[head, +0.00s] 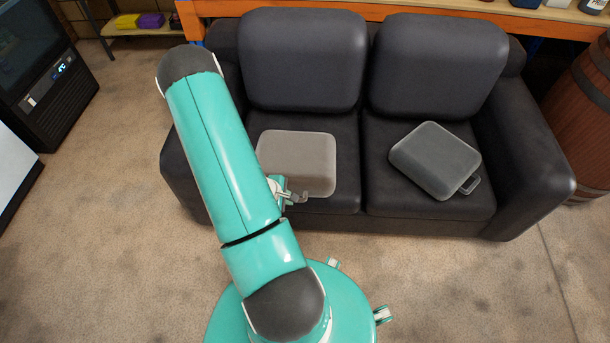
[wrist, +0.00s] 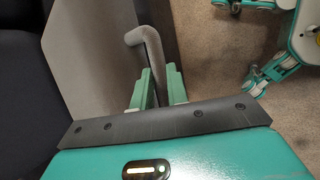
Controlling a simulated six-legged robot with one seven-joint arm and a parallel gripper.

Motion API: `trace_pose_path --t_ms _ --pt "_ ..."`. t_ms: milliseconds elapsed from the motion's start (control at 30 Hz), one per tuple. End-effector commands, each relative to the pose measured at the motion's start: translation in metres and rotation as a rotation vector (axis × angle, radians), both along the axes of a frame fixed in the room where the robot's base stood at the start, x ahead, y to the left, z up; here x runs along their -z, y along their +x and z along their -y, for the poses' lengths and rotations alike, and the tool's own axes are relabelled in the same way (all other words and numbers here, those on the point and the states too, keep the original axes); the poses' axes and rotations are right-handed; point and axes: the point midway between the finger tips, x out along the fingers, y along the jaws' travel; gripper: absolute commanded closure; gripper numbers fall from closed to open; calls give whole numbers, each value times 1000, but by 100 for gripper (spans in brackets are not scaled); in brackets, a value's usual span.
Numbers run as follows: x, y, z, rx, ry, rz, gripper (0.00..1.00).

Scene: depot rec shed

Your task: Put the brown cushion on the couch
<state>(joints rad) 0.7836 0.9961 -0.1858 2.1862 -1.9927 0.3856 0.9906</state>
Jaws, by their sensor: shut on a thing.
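The brown cushion (head: 296,160), a flat grey-brown pad with a loop handle, is over the left seat of the dark couch (head: 315,205). I cannot tell whether it rests fully on the seat. My gripper (head: 290,193) is at its front edge, partly hidden behind my arm. In the wrist view, my gripper (wrist: 160,88) is shut on the cushion's handle (wrist: 148,42), and the cushion's flat face (wrist: 95,50) is left of the fingers.
A dark grey cushion (head: 435,160) with a handle lies turned on the right seat. Two back cushions stand behind. A wooden barrel (head: 585,115) is right of the couch and a black cabinet (head: 40,75) far left. Carpet (head: 90,220) is clear at left front.

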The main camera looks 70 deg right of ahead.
Motion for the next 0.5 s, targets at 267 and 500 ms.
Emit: trace_pose_path --t_ms 267,500 --pt "25 26 50 -2 -3 2 100" --pt "53 45 86 1 0 4 100"
